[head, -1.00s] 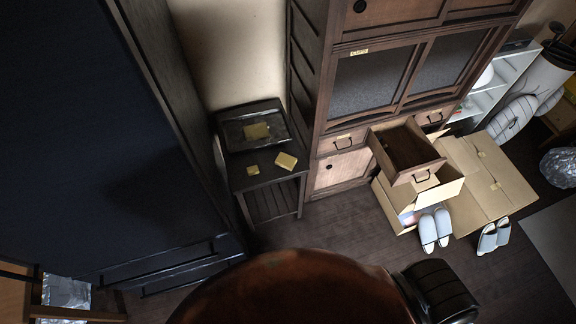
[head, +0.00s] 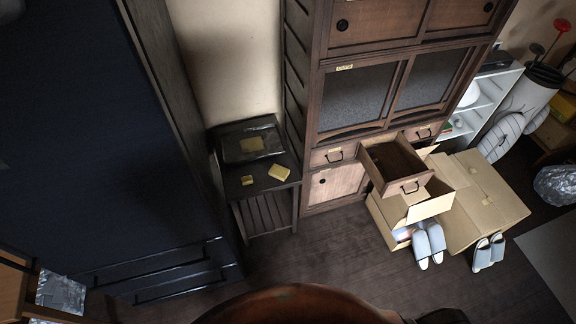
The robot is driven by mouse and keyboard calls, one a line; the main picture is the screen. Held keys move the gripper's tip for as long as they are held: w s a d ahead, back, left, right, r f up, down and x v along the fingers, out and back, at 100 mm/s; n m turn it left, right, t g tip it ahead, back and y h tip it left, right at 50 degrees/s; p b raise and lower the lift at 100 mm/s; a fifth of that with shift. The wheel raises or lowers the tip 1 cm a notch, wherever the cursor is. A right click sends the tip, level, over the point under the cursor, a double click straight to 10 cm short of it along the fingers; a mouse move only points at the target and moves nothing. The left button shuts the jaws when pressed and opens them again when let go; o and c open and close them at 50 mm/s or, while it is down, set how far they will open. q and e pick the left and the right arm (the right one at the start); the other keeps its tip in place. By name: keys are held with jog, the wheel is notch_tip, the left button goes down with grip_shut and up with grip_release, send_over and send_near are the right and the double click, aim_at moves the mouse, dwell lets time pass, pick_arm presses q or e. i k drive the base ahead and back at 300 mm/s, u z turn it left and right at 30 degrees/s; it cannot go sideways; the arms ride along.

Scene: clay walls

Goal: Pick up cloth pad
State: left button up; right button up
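A dark side table (head: 268,193) stands between the dark blue panel and the wooden cabinet. A flat yellow pad (head: 279,172) lies on its top near the right edge, and a smaller yellow block (head: 247,180) lies to its left. Behind them is a dark shiny tray-like object (head: 232,153) with a yellowish square patch (head: 252,144) on it. I cannot tell for sure which of these yellow pieces is the cloth pad; the flat yellow pad looks most like it. Neither of my grippers is in view.
A wooden cabinet (head: 334,187) has an open drawer (head: 405,184) above an open cardboard box (head: 432,206). A reddish-brown rounded surface (head: 290,305) fills the bottom middle. Bare floor (head: 320,240) lies before the side table.

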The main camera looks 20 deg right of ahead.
aim_at(278, 172)
jog(key=u, duration=0.15)
jog(key=i, duration=0.95)
jog(key=u, duration=0.5)
